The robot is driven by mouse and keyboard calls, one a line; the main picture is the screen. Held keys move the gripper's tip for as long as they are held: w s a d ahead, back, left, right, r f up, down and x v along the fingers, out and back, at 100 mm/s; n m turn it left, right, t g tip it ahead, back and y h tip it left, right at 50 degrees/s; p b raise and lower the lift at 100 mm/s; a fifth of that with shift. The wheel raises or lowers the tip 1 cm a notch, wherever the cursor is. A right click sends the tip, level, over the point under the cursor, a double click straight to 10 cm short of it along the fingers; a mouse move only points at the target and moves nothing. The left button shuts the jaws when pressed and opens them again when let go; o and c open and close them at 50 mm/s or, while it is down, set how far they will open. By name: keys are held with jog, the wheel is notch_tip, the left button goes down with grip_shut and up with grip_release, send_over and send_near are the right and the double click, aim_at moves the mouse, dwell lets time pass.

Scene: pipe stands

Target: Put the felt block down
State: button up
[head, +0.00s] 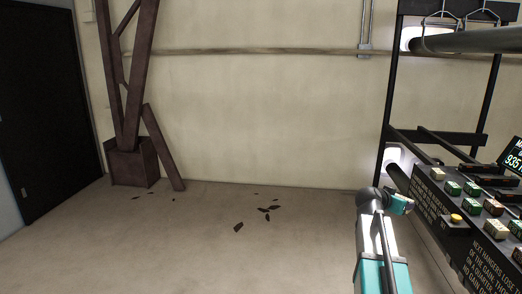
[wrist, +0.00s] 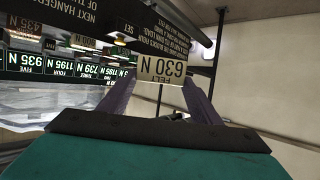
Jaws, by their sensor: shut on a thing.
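The console carries several labelled blocks (head: 453,188) and a yellow button (head: 455,218) marked SET in the wrist view. A black rack (head: 387,85) with a pipe (head: 470,40) rises behind. A brown steel column (head: 133,165) stands at left.

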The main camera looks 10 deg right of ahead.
jog(key=w+a+n+t+y, duration=0.2)
jog(key=a+n+y, duration=0.2)
jog(key=a, duration=0.9)
jog(key=w+a+n+t+y, duration=0.2)
jog(key=a+n+y, duration=0.1)
jog(key=a, duration=1.1)
jog(key=w+a+r+n+t+y, duration=0.1)
jog(key=w+a+n+t+y, duration=0.1)
jog(key=a, duration=1.2)
jog(key=shift+w+a+n+t+y, duration=0.15)
jog(key=shift+w+n+t+y, duration=0.3)
jog(key=shift+n+y, duration=0.95)
jog(key=shift+r, duration=0.1)
jog(key=shift+w, duration=0.15)
